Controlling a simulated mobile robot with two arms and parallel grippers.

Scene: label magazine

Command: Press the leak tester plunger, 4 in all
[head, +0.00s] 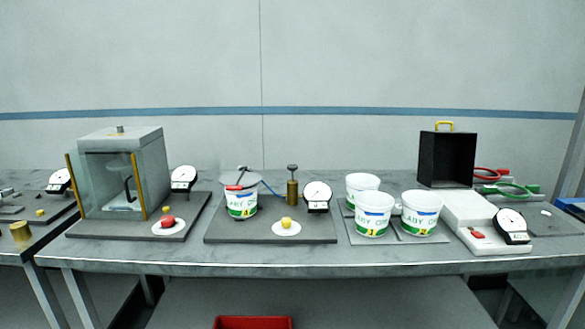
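The leak tester stands on a dark grey base plate (222,238) near the middle of the bench. Its plunger (292,168) is a dark knob on a short stem, standing up out of a brass cylinder (292,193). A thin blue hose runs from the cylinder towards a white tub (241,204) under a grey lid (246,179) with a red handle. A round dial gauge (317,196) stands right of the cylinder; its reading is too small to tell. A yellow knob (286,222) on a white disc sits in front. Neither of my grippers shows.
A glass-sided chamber (120,150) with a red button (168,222) and a gauge (183,180) stands left. Several white tubs (371,215), a black box (447,160) and a white scale-like device (480,215) stand right. A red bin (252,322) is below the bench.

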